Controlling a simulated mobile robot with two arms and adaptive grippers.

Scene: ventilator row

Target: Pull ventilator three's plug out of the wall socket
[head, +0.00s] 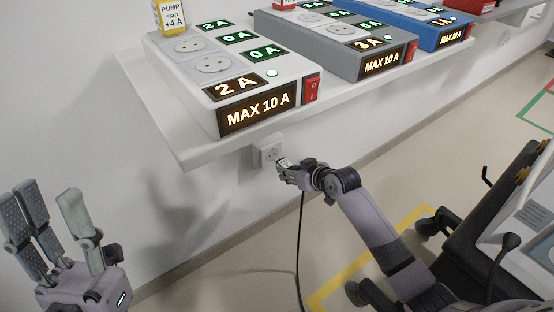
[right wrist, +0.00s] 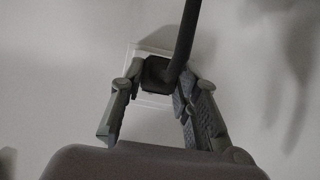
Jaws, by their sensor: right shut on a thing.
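A white wall socket (head: 266,150) sits on the wall under the shelf. It also shows behind the plug in the right wrist view (right wrist: 150,98). My right gripper (head: 284,165) is at the socket's front, shut on a dark plug (right wrist: 157,71) between its fingers. A dark cable (head: 299,250) hangs from the plug towards the floor. The plug is in front of the socket plate; I cannot tell how deeply it sits. My left gripper (head: 52,200) is at the lower left, fingers spread and empty, away from the socket.
A white shelf (head: 195,154) above the socket holds a white power strip (head: 185,85), a grey one (head: 330,52) and a blue one (head: 405,18). A wheeled cart (head: 530,215) stands at the right. Yellow tape (head: 330,290) marks the floor.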

